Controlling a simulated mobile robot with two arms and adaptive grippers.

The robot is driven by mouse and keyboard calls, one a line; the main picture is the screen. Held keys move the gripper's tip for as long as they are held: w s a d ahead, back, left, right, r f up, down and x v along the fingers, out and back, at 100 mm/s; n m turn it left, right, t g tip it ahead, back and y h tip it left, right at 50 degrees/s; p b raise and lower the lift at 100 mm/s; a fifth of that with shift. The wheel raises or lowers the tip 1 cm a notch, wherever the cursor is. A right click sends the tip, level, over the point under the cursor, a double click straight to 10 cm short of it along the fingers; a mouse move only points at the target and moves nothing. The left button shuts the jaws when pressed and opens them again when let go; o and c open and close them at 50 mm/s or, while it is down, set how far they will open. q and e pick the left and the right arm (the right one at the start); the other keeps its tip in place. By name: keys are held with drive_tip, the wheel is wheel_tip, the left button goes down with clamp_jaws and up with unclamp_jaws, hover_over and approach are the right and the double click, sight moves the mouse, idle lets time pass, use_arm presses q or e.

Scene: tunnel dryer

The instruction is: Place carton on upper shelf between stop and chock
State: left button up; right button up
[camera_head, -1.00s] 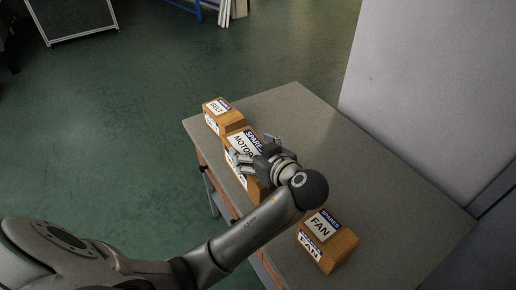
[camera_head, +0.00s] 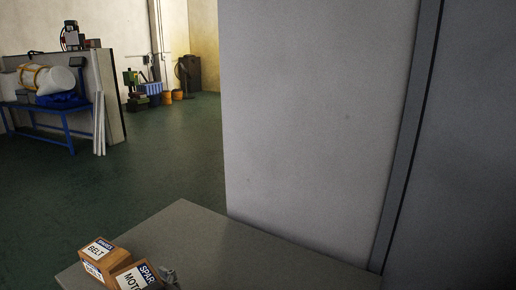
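The BELT carton (camera_head: 98,252), orange-brown with a white label, sits on the grey table (camera_head: 225,240) at the lower left. The MOTOR carton (camera_head: 136,276) stands right beside it, cut off by the bottom edge. A small grey part of my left gripper (camera_head: 169,276) shows at the MOTOR carton's right side. Most of this gripper lies below the picture, so its grip cannot be told. My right gripper is not in view. No upper shelf, stop or chock can be made out.
A tall pale grey panel (camera_head: 310,110) rises behind the table, with a darker grey wall (camera_head: 460,150) at the right. A blue bench (camera_head: 50,120) with goods stands far left. The visible table top right of the cartons is clear.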

use_arm(q)
drive_tip(key=r+m+t+h, duration=0.1)
drive_tip(key=w+d+r+m+t+h, duration=0.1)
drive_tip(key=w+r+m+h, duration=0.1)
drive_tip(key=shift+w+d+r+m+t, duration=0.2)
drive_tip(key=shift+d+r+m+t, duration=0.1)
drive_tip(key=shift+d+r+t, duration=0.1)
drive_tip(key=d+r+m+t+h, duration=0.1)
drive_tip(key=d+r+m+h, duration=0.2)
drive_tip(key=r+m+h, duration=0.2)
drive_tip(key=shift+w+d+r+h, duration=0.25)
drive_tip(key=shift+r+h, duration=0.45)
drive_tip(key=shift+r, duration=0.55)
drive_tip(key=w+d+f+m+h+b, duration=0.25)
drive_tip(key=w+d+f, duration=0.4)
drive_tip(key=f, duration=0.45)
drive_tip(key=w+a+f, duration=0.2)
drive_tip(key=w+f, duration=1.1)
drive_tip(key=w, duration=0.1)
drive_tip(key=shift+w+a+p, duration=0.2)
drive_tip(key=shift+a+p, duration=0.2)
drive_tip(key=shift+p, duration=0.05)
